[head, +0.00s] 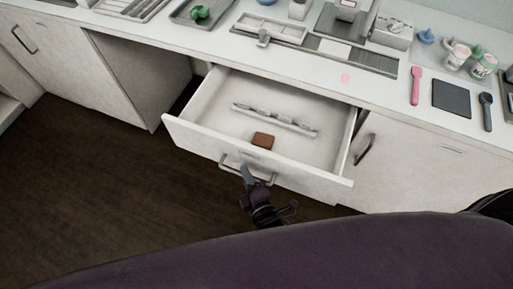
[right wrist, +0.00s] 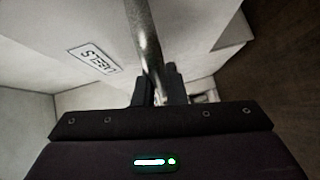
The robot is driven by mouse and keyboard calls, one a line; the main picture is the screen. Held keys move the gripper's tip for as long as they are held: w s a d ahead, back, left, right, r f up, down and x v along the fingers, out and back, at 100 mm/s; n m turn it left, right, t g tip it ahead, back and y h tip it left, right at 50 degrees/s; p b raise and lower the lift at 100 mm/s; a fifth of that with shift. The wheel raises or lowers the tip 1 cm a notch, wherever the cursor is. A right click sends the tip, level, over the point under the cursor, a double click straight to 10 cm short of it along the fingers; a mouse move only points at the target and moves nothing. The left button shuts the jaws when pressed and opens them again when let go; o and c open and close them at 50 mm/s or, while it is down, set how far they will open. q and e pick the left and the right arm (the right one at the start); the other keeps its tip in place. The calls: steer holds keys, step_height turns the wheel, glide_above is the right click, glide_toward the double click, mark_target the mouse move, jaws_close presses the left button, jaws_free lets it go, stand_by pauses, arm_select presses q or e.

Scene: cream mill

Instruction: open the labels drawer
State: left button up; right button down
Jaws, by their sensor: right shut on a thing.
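The labels drawer (head: 206,151) is pulled well out from under the counter in the head view. A divider strip (head: 275,120) and a small brown block (head: 263,140) lie inside it. My right gripper (head: 250,178) is at the drawer's front, shut on its bar handle (head: 231,167). In the right wrist view the metal handle (right wrist: 146,40) runs down between the two dark fingers (right wrist: 160,90). The label plate (right wrist: 92,59) reading "LABELS" shows beside it on the drawer front. My left gripper is not in view.
The counter (head: 310,75) above carries trays, a scale, a pink spatula (head: 416,86), a dark square pad (head: 451,97) and several small bottles. A closed cupboard with a handle (head: 365,149) stands right of the drawer. Dark floor (head: 110,200) lies clear at left.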

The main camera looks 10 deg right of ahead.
steer(key=s+a+p, duration=0.1)
steer(key=s+a, duration=0.5)
steer(key=s, duration=0.3)
steer(key=c, duration=1.5)
jaws_free()
steer(key=shift+w, duration=0.1)
